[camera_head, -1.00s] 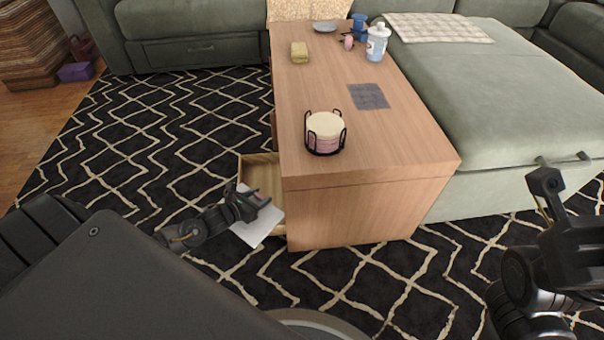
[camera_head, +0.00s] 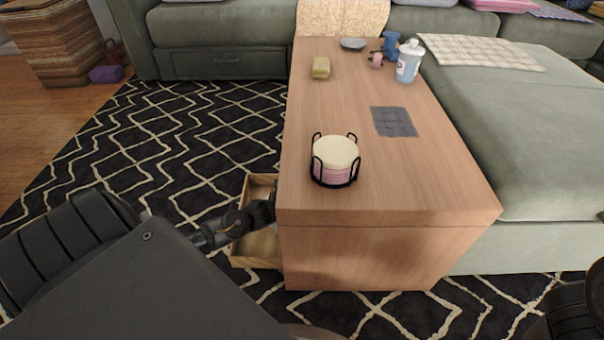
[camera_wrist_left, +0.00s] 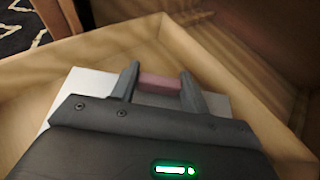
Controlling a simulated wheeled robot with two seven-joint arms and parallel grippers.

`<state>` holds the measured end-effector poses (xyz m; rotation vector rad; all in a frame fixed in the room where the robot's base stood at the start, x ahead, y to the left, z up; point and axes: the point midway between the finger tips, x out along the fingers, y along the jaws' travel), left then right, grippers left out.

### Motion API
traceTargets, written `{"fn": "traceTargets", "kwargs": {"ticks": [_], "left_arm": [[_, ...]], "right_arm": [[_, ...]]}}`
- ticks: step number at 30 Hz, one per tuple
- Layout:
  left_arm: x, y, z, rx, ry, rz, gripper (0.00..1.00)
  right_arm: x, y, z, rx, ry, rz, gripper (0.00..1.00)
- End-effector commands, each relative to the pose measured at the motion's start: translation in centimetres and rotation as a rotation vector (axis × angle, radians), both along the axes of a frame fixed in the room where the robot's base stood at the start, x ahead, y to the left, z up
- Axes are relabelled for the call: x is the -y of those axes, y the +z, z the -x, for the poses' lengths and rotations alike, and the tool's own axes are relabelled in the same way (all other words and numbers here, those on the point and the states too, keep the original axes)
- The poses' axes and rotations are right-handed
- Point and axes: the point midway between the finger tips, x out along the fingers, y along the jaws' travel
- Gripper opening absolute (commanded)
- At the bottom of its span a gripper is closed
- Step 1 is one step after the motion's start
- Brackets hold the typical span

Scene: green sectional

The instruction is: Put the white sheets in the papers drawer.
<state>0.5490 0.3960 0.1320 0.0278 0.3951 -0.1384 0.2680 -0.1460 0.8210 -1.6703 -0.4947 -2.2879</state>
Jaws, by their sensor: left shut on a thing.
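The open wooden drawer (camera_head: 256,250) sticks out from the left side of the coffee table, low near its front corner. My left gripper (camera_head: 262,212) reaches into the drawer, its tips partly hidden by the table edge. In the left wrist view the gripper (camera_wrist_left: 160,83) is shut on a small mauve piece (camera_wrist_left: 160,84). White sheets (camera_wrist_left: 216,104) lie under the fingers, within the drawer walls (camera_wrist_left: 110,45), and seem joined to that piece. I cannot tell whether they touch the drawer bottom. They are hidden in the head view. My right gripper is out of view.
The coffee table (camera_head: 380,200) carries a coaster stack in a black rack (camera_head: 335,160), a dark grey cloth (camera_head: 394,121), a yellow-green block (camera_head: 321,68) and a bottle (camera_head: 408,62). A green sofa stands right and behind. The patterned rug (camera_head: 190,130) left of the drawer is clear.

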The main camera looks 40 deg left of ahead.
Motion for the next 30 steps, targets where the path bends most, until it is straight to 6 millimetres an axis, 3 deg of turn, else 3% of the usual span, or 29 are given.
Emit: {"fn": "traceTargets", "kwargs": {"ticks": [6,15,27,28,30], "left_arm": [[-0.2,-0.3,0.1,0.002,0.003,0.0,0.17],[-0.3,-3.8,0.1,0.002,0.005,0.001,0.17],[-0.3,-3.9,0.1,0.002,0.004,0.0,0.17],[-0.3,-3.8,0.1,0.001,0.004,0.0,0.49],[-0.2,-3.8,0.1,0.001,0.004,0.0,0.58]], "right_arm": [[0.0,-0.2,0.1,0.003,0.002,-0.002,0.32],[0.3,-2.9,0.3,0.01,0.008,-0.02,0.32],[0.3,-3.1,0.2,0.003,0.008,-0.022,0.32],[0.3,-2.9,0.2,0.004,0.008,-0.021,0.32],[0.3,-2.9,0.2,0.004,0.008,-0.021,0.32]]}}
